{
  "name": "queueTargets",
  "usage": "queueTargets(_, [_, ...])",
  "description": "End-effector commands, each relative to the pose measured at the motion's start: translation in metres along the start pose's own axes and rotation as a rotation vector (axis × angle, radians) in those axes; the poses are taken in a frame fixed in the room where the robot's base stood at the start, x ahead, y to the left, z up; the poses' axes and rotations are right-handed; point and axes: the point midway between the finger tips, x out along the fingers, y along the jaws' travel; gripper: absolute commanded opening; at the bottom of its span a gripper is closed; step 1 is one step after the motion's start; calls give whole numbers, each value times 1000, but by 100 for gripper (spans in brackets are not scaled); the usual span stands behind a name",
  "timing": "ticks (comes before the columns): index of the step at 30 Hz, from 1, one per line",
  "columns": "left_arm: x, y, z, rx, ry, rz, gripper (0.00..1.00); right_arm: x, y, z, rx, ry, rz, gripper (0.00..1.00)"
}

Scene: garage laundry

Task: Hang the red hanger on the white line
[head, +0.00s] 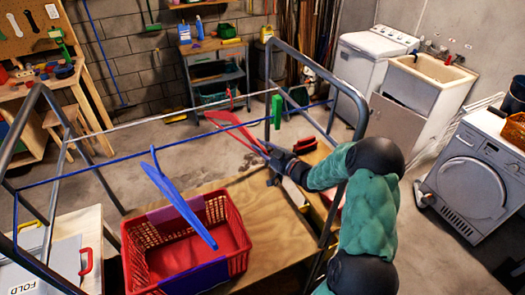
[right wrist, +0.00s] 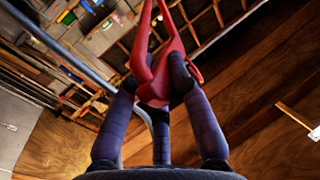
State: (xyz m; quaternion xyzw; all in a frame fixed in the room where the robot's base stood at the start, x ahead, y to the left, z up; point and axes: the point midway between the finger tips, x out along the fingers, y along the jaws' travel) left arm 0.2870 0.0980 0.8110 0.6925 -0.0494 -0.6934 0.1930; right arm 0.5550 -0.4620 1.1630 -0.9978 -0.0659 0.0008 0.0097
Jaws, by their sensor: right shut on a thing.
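The red hanger (head: 238,131) is held in the air by my right gripper (head: 274,156). Its far end reaches up and left, close to the white line (head: 140,119) in the picture; I cannot tell whether they touch. In the right wrist view the dark fingers of the same gripper (right wrist: 155,78) are closed around the red hanger (right wrist: 153,88). The white line spans the grey metal frame behind a blue line (head: 100,165). A blue hanger (head: 180,200) hangs from the blue line. My left gripper is not in view.
A red basket (head: 240,262) sits on the wooden table (head: 270,215) below the lines. A board marked FOLD (head: 40,270) lies at left.

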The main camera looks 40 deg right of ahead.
Motion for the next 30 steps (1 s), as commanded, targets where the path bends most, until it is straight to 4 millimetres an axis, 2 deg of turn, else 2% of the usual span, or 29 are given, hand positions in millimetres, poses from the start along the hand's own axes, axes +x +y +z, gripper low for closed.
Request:
queueTargets(8, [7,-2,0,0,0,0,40,18,6,0,0,1,-1,0])
queueTargets(21, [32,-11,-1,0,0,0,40,18,8,32,1,1,0,0])
queueTargets(30, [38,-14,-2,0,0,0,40,18,8,40,0,1,0,0])
